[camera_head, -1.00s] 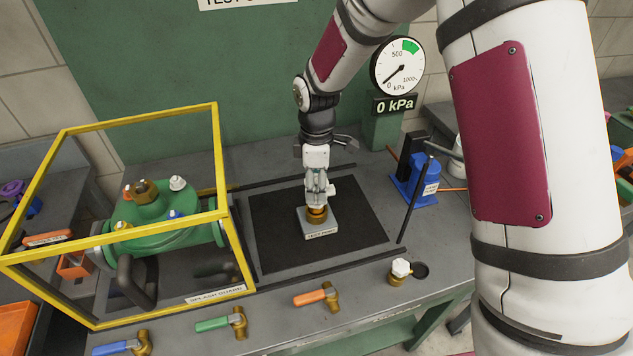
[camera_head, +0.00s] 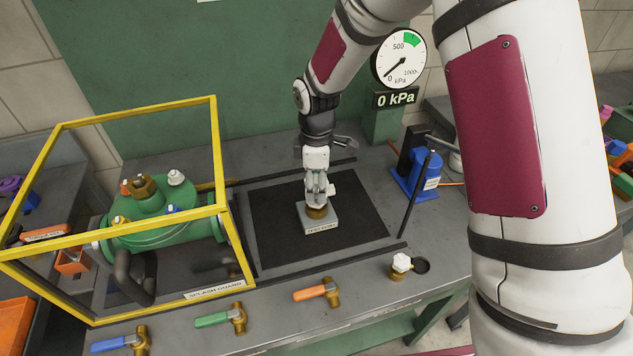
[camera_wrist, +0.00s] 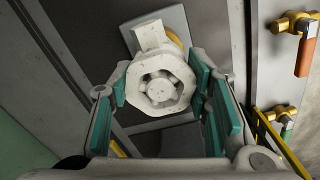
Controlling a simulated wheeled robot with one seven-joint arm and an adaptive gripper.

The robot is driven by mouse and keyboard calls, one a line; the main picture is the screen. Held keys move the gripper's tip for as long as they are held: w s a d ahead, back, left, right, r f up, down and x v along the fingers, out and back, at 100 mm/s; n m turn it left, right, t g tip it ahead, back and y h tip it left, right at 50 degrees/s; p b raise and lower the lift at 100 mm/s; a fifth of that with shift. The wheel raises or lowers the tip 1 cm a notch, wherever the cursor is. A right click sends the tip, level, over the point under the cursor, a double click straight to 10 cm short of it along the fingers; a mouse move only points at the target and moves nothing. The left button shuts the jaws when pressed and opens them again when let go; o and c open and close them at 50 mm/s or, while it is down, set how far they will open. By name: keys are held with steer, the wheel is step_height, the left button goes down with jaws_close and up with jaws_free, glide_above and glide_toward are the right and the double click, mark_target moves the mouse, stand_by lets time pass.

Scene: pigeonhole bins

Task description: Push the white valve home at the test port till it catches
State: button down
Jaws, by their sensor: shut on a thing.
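The white valve (camera_wrist: 162,88) fills the middle of the wrist view, a faceted body with a round hub and a stub handle at its upper left. My gripper (camera_head: 317,195) is shut on it, with teal finger pads on both sides. In the head view the valve (camera_head: 331,189) shows partly beside the fingers. It is upright over the brass fitting (camera_head: 316,212) of the grey test port block (camera_head: 319,226). The valve's underside is hidden, so I cannot tell whether it is caught. The gauge (camera_head: 398,57) and its display (camera_head: 396,99) read 0 kPa.
A yellow-framed splash guard (camera_head: 222,200) over a green valve body (camera_head: 165,238) stands left. A blue pump (camera_head: 421,174) with a black lever stands right. Blue, green and orange-handled valves and a white-capped brass fitting (camera_head: 401,266) line the front. The black mat (camera_head: 355,225) is otherwise clear.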

steer(key=shift+f, duration=0.25)
steer(key=c, duration=0.8)
jaws_free()
steer(key=shift+r, duration=0.1)
steer(key=shift+r+p, duration=0.6)
steer(key=shift+r, duration=1.8)
